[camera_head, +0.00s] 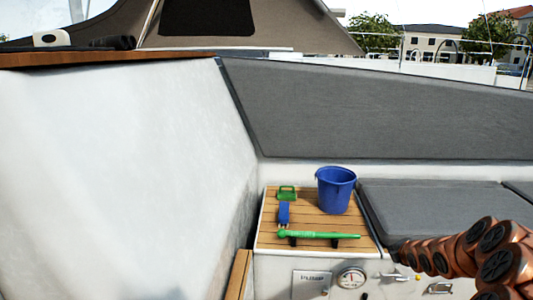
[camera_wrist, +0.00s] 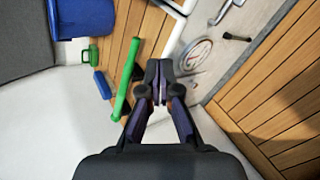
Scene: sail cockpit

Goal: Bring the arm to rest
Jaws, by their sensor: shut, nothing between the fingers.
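My gripper (camera_wrist: 158,88) is shut and empty in the wrist view. Its fingertips show in front of the cockpit locker, beside a green bar (camera_wrist: 127,78) and apart from it in the picture. My copper-coloured arm comes in from the lower right of the head view; the gripper itself is hard to make out there. The green bar (camera_head: 318,235) lies along the front of a slatted wooden top (camera_head: 340,222), on dark supports.
A blue bucket (camera_head: 336,190), a small green item (camera_head: 287,192) and a blue item (camera_head: 284,214) stand on the slatted top. Below are a round gauge (camera_head: 351,277) and a labelled panel (camera_head: 312,284). Grey cushions (camera_head: 430,208) lie right. A slatted floor (camera_wrist: 275,105) shows in the wrist view.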

